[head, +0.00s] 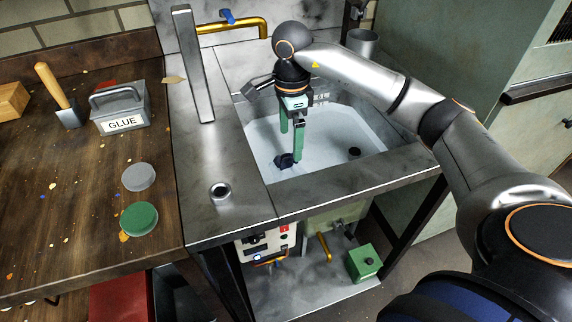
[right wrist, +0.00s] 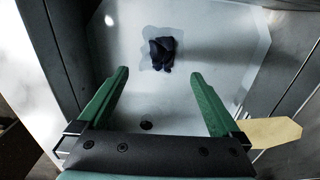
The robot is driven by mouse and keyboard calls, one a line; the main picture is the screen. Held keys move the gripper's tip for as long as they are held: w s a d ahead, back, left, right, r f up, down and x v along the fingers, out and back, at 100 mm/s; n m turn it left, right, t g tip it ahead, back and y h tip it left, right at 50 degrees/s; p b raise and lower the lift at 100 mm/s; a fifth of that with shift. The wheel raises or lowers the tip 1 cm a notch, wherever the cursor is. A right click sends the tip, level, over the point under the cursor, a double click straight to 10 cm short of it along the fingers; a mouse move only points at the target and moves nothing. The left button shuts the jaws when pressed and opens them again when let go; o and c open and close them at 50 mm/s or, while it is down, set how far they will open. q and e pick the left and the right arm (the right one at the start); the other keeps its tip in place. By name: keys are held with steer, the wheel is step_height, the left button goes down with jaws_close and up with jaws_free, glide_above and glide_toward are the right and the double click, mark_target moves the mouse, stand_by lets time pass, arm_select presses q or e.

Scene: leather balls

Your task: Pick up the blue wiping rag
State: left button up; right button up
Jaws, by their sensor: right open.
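The blue wiping rag (head: 284,161) is a small, dark blue crumpled bundle on the floor of the white sink basin (head: 330,135). In the right wrist view the rag (right wrist: 162,52) lies on a darker wet-looking patch, beyond the fingertips and between their lines. My right gripper (head: 291,154) points down into the basin with its green fingers. In the right wrist view its fingers (right wrist: 159,72) are wide apart with nothing between them. The rag looks apart from the fingers, though the gap in depth is hard to judge. My left gripper is not in view.
A brass faucet (head: 235,26) and an upright metal post (head: 193,65) stand behind and left of the basin. A metal rim (head: 340,180) borders its front. The wooden bench (head: 60,215) at left holds a glue box (head: 120,108) and two round lids.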

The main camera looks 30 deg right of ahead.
mark_target(288, 154)
steer(key=f, duration=0.5)
steer(key=f+b, duration=0.1)
steer(key=f, duration=0.2)
steer(key=shift+w+a+f, duration=0.1)
steer(key=shift+w+a, duration=0.1)
steer(key=shift+w, duration=0.05)
steer(key=c, duration=1.1)
